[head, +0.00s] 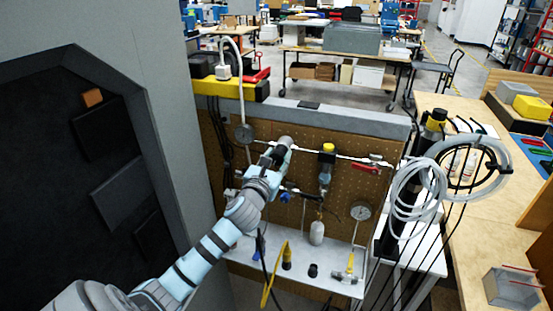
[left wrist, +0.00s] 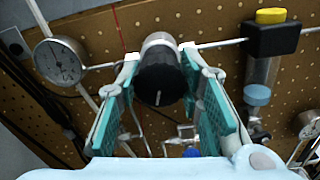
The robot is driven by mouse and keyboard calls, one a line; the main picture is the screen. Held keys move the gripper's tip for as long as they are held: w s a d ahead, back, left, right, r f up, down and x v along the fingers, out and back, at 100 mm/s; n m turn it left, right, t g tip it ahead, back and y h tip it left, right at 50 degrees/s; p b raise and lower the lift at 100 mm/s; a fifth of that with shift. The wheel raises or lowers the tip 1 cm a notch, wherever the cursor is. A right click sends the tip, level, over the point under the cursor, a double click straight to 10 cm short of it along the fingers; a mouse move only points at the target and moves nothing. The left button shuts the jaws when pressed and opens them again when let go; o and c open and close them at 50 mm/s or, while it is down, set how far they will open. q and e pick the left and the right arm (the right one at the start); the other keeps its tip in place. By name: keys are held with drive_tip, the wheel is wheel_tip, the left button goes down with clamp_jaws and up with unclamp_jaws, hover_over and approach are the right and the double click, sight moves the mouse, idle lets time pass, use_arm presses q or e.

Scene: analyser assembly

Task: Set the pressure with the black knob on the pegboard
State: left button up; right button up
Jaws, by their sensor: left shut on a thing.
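The black knob (left wrist: 160,82) sits below a silver regulator body (left wrist: 158,42) on the pegboard (left wrist: 100,40). A white line on the knob's face runs roughly up and down in the left wrist view. My left gripper (left wrist: 160,68) has its teal-padded fingers on both sides of the knob and is shut on it. In the head view my left gripper (head: 273,158) reaches the pegboard and mostly hides the knob. My right gripper is not in view.
Right of the knob are a filter unit with a yellow top (head: 328,149), a red-handled valve (head: 366,167) and another gauge (head: 360,211). A white shelf (head: 328,281) below holds small fittings. Coiled pale hose (head: 415,190) hangs at the right. A grey wall stands left.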

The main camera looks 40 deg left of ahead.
use_arm(q)
drive_tip(key=shift+r, duration=0.3)
drive_tip(key=o, duration=1.1)
drive_tip(key=shift+o, duration=0.3)
drive_tip(key=shift+w+f, duration=0.1)
drive_tip(key=shift+f, duration=0.1)
drive_tip(key=v, duration=1.2)
